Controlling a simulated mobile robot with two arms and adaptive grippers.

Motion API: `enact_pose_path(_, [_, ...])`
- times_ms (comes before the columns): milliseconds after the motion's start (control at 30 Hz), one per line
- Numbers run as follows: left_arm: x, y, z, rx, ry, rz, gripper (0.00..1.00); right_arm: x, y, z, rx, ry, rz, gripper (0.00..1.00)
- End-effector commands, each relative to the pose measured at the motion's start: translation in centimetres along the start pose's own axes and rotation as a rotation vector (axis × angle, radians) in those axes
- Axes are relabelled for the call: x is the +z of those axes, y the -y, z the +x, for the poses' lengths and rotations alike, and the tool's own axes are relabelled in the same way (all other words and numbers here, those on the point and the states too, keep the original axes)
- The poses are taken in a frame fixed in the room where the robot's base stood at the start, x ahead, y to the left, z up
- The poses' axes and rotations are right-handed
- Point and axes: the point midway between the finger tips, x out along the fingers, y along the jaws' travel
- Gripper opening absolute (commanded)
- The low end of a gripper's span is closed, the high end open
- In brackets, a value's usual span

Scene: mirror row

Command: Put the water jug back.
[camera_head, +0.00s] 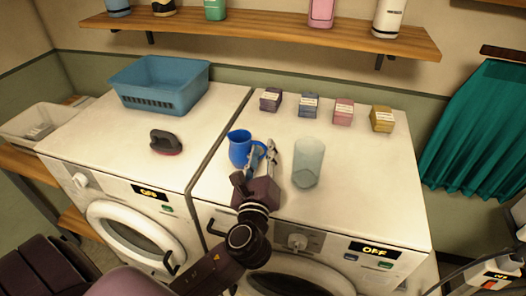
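A small blue jug (239,148) stands upright on the right washing machine's top, near its left edge, with its handle on the right. My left gripper (263,148) is right beside it, with its two fingers apart and the jug's handle seemingly between them. I cannot tell whether the fingers touch the handle. A translucent pale cylindrical container (308,162) stands just right of the gripper. My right gripper is not in view.
The right washing machine (370,185) has several small labelled boxes along its back. The left machine holds a blue basket (163,84) and a dark-handled brush-like object (166,142). A wooden shelf (260,34) with bottles hangs above. A teal cloth (482,130) hangs at right.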

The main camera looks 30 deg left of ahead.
Motion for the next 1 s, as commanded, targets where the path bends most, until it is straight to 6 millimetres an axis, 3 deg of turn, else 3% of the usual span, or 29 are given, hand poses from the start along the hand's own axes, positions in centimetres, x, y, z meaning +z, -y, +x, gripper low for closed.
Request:
enact_pose_path(500, [-0.4, -0.2, -9.9, 0.001, -0.005, -0.003, 0.26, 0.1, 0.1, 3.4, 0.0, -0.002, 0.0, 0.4])
enact_pose_path(700, [-0.2, -0.1, -11.4, 0.0, -0.002, -0.001, 0.26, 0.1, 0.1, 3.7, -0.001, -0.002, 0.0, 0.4])
enact_pose_path(1000, [-0.1, 0.0, -11.5, 0.0, -0.001, -0.001, 0.26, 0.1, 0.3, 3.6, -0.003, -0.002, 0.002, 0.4])
